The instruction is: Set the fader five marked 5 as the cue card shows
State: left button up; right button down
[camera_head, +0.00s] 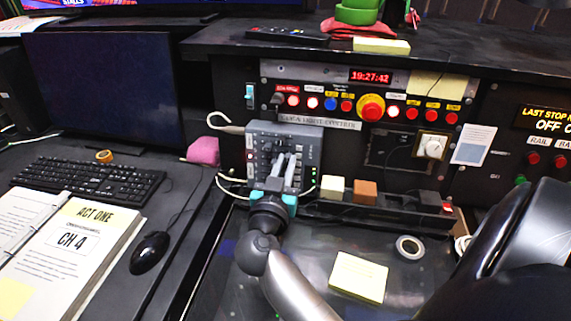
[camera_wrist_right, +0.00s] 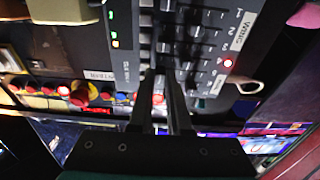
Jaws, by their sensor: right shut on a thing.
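The grey fader panel (camera_head: 256,134) stands upright at the back of the desk, with rows of small dark knobs and sliders. It fills the upper part of the right wrist view (camera_wrist_right: 252,14), turned on its side. My right gripper (camera_head: 286,160) reaches it from below, fingers close together at its face. In the wrist view the fingertips (camera_wrist_right: 164,74) are shut on a small fader knob, which they hide. I cannot read its number or exact setting. A white printed card (camera_head: 474,144) is on the right panel; its text is too small to read. My left gripper is not in view.
Above and right of the panel is a lit button row with a large red button (camera_head: 371,107). Small blocks, including an orange one (camera_head: 364,192), stand on a ledge to the right. A keyboard (camera_head: 88,186) and an open binder (camera_head: 72,240) lie left. A tape roll (camera_head: 410,247) lies right.

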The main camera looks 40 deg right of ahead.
jog(key=shift+w+a+r+p, duration=0.1)
jog(key=shift+w+a+p, duration=0.2)
jog(key=shift+p, duration=0.1)
jog(key=w+a+p, duration=0.1)
jog(key=w, duration=0.1)
jog(key=w+a+p, duration=0.2)
jog(key=shift+w+a, duration=0.15)
jog(key=shift+a, duration=0.05)
jog(key=c, duration=0.8)
grip_release()
jog(key=shift+w+a, duration=0.1)
jog(key=shift+c, duration=0.2)
